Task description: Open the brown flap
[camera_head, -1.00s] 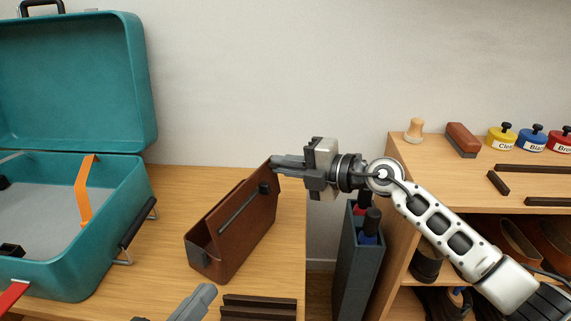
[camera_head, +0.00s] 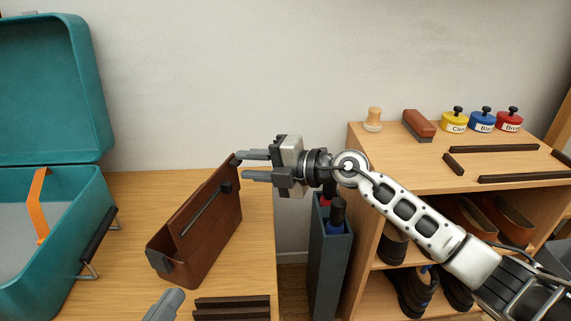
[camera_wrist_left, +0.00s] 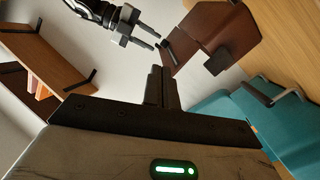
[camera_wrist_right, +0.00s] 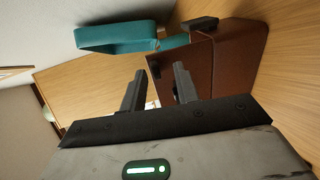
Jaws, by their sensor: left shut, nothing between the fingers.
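The brown flap (camera_head: 195,200) is the upright panel of a brown leather case (camera_head: 212,242) on the wooden table; it stands raised at a slant, with a dark bar along it. My right gripper (camera_head: 257,165) is at its upper far corner, fingers apart and empty; one fingertip is very close to the corner, contact unclear. In the right wrist view the flap (camera_wrist_right: 187,72) is just past the fingers (camera_wrist_right: 158,85). My left gripper (camera_head: 168,303) is shut and empty, low in front of the case; its fingers (camera_wrist_left: 158,85) point toward the case in the left wrist view.
An open teal suitcase (camera_head: 98,190) with an orange strap stands at the left. Dark strips (camera_head: 232,308) lie at the table's front. A dark bin (camera_head: 330,255) with bottles stands between the table and a shoe shelf (camera_head: 365,160) holding several polish tins and brushes.

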